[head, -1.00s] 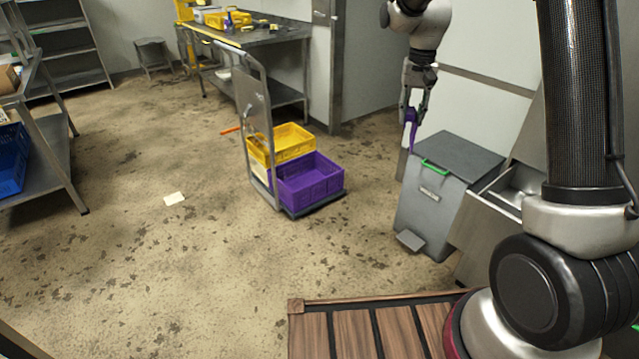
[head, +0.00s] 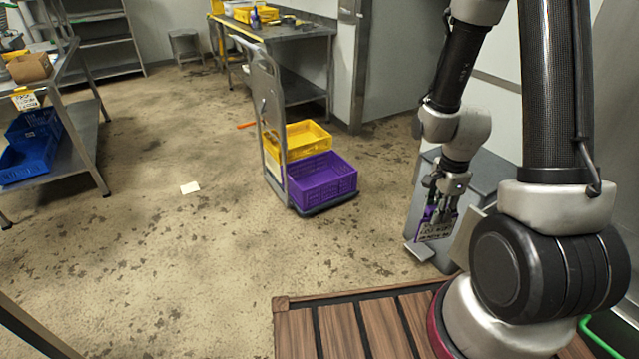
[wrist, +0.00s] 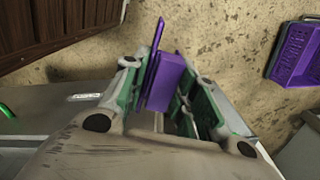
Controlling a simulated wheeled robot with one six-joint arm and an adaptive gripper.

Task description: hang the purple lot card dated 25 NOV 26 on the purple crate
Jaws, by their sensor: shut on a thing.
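My gripper (head: 446,190) is shut on a purple lot card (head: 437,226), which hangs below the fingers in front of the grey bin. The card has a pale label with dark print, too small to read for certain. In the wrist view the purple card (wrist: 165,80) is pinched between the green-lined fingers (wrist: 160,95). The purple crate (head: 322,180) sits empty on a low cart, left of my gripper and well apart from it. The crate also shows at the right edge of the wrist view (wrist: 297,55).
A grey pedal bin (head: 480,170) stands behind my gripper. A white paper (head: 190,188) lies on the floor. Open floor lies left of the cart.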

